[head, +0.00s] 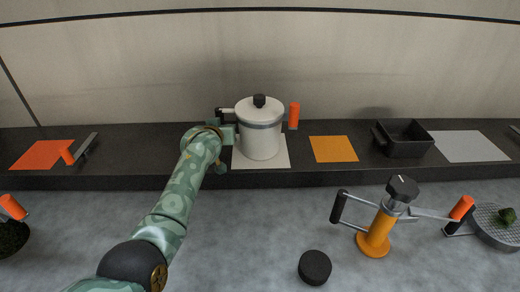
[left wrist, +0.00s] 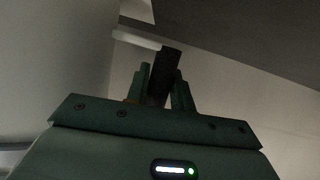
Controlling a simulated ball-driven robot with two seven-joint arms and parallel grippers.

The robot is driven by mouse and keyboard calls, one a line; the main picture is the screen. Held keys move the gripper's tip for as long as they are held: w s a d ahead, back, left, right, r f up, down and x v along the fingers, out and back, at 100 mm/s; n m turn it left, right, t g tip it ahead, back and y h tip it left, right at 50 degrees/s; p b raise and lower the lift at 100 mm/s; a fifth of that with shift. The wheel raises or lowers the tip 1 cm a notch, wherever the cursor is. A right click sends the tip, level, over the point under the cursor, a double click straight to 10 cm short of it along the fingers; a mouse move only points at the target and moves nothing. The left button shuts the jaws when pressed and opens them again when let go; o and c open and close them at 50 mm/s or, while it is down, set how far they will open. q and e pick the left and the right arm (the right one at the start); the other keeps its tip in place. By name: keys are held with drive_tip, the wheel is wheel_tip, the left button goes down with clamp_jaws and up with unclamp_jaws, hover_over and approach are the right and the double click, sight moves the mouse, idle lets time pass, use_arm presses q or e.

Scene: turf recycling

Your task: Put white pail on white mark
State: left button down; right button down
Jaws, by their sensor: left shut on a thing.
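The white pail (head: 260,139) has a grey band and a lid with a black knob. It is upright over the white mark (head: 281,160), and its base lies within the mark's outline. I cannot tell whether it rests fully on it. A black handle is on the pail's left and an orange one on its right. My left gripper (head: 227,121) is at the pail's left side, shut on the black handle. In the left wrist view the dark handle (left wrist: 166,71) is between the fingers of my left gripper (left wrist: 160,85). My right gripper is not in view.
Along the dark ledge (head: 350,178) are an orange mark (head: 334,149), a black pan (head: 404,139), a grey mark (head: 466,146) and a red-orange mark (head: 40,154). In front stand an orange-based grinder (head: 376,235), a black puck (head: 315,267) and a strainer (head: 497,226).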

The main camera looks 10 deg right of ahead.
use_arm(q)
drive_tip(key=shift+f, duration=0.1)
idle(0.5)
drive_tip(key=c, duration=1.1)
unclamp_jaws()
drive_tip(key=shift+o, duration=1.4)
drive_tip(key=shift+f, duration=0.2)
drive_tip(key=shift+r, duration=0.1)
